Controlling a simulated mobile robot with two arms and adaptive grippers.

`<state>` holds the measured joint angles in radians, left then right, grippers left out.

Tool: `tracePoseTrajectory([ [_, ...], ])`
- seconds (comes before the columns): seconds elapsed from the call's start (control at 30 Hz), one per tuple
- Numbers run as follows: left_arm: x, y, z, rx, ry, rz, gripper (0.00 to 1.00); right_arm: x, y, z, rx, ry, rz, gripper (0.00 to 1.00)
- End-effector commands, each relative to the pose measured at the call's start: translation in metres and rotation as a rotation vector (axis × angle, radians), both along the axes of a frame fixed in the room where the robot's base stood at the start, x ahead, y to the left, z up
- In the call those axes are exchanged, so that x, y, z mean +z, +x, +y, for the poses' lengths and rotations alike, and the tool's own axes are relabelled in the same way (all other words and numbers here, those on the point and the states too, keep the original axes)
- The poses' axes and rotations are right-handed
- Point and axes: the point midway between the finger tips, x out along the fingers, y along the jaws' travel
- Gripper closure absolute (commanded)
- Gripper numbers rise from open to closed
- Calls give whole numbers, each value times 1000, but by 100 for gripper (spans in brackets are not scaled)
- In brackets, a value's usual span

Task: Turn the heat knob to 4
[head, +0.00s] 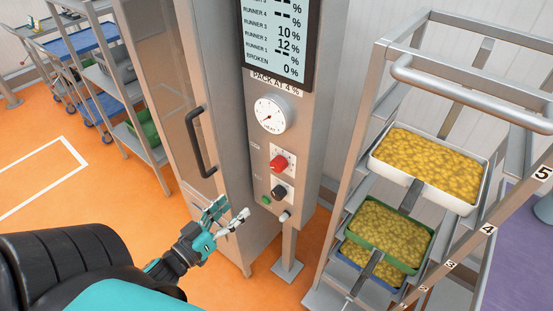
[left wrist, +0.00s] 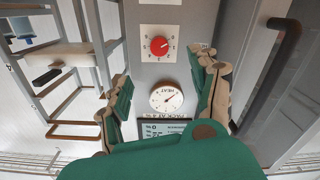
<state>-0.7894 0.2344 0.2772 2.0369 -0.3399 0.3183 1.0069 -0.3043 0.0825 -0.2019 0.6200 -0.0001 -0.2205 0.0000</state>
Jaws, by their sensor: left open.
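A red knob (head: 279,162) sits on a pale square dial plate on the front of the grey control column; its label and setting are too small to read. The same red knob (left wrist: 158,46) shows in the left wrist view, where the picture is upside down. A black knob (head: 279,191) is below it. My left gripper (head: 229,212) is open and empty, below and left of the knobs, apart from the panel. My right gripper is not in view.
A screen (head: 277,40) with runner percentages and a PACK AT 4 % label is above the gauge. A cabinet door handle (head: 198,143) juts out at left. A rack with trays of yellow pieces (head: 430,160) stands close at right. Orange floor is clear at left.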

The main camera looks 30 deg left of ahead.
Motion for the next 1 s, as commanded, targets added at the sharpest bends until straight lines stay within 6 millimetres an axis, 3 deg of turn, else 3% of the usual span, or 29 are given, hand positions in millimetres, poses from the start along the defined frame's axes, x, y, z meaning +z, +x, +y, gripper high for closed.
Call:
tracePoseTrajectory([
  [0.03, 9, 1, -1, -7, -2, -13, 37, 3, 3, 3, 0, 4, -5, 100],
  [0.17, 15, 12, -3, -13, -6, -25, 37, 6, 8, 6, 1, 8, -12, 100],
  [0.43, 17, 66, -7, -13, -6, -25, 37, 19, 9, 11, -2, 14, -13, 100],
  [0.7, 16, 124, -12, -12, -5, -23, 37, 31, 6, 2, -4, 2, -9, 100],
  [1.0, 13, 167, -15, -11, -6, -20, 37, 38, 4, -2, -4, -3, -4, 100],
])
